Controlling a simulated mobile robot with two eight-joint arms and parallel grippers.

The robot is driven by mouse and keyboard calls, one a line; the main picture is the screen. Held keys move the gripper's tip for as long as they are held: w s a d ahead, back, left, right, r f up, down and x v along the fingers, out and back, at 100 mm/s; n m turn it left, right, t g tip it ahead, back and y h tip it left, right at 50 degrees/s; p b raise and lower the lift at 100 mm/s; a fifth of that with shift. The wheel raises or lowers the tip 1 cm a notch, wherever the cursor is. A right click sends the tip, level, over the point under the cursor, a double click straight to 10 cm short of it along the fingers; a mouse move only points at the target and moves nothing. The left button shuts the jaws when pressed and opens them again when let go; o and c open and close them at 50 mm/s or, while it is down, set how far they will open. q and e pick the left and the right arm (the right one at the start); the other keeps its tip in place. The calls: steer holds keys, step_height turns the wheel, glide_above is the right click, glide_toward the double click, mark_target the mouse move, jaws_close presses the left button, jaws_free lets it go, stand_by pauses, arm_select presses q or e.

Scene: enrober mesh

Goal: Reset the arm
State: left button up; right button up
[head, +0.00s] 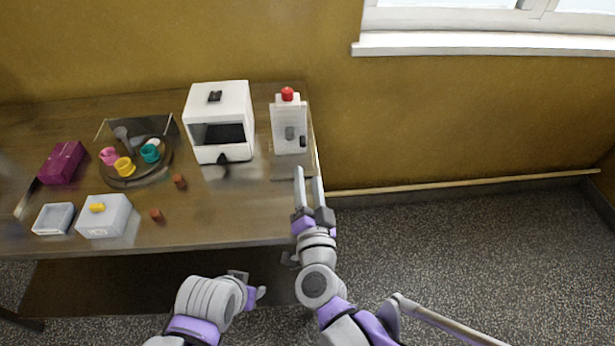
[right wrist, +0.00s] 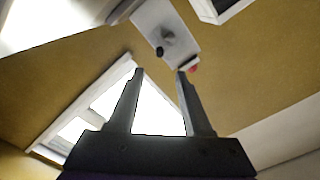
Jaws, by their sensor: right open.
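My right gripper (head: 308,178) is open and empty in the head view, with its two fingers pointing up the picture, just below the white machine with a red top. In the right wrist view its fingers (right wrist: 159,73) stand apart with nothing between them. My left gripper (head: 248,288) shows low in the head view, in front of the table's front edge. It is small and partly hidden by its own arm, so its jaws are unclear.
The white machine (head: 289,122) also shows in the right wrist view (right wrist: 160,28). A white boxy machine (head: 219,97) stands left of it on the wooden table (head: 205,220). Colored cups sit on a round tray (head: 127,181). A purple box (head: 62,163) and white box (head: 104,217) are left. Floor right of the table is clear.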

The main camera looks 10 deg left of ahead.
stand_by(0.3)
steer(key=s+d+f+n+g+h+p, duration=0.1)
steer(key=s+d+n+g+p, duration=0.1)
steer(key=d, duration=0.6)
steer(key=s+d+f+n+g+h+p, duration=0.1)
steer(key=s+d+g+p, duration=0.3)
steer(key=s+d, duration=0.5)
steer(key=s+d+f+n+g+h+p, duration=0.2)
steer(key=s+d+g, duration=0.3)
steer(key=d, duration=0.4)
steer(key=shift+s+f+n+g+h+p, duration=0.3)
steer(key=shift+s+f+g+h+p, duration=0.1)
steer(key=shift+f+g+h+p, duration=0.15)
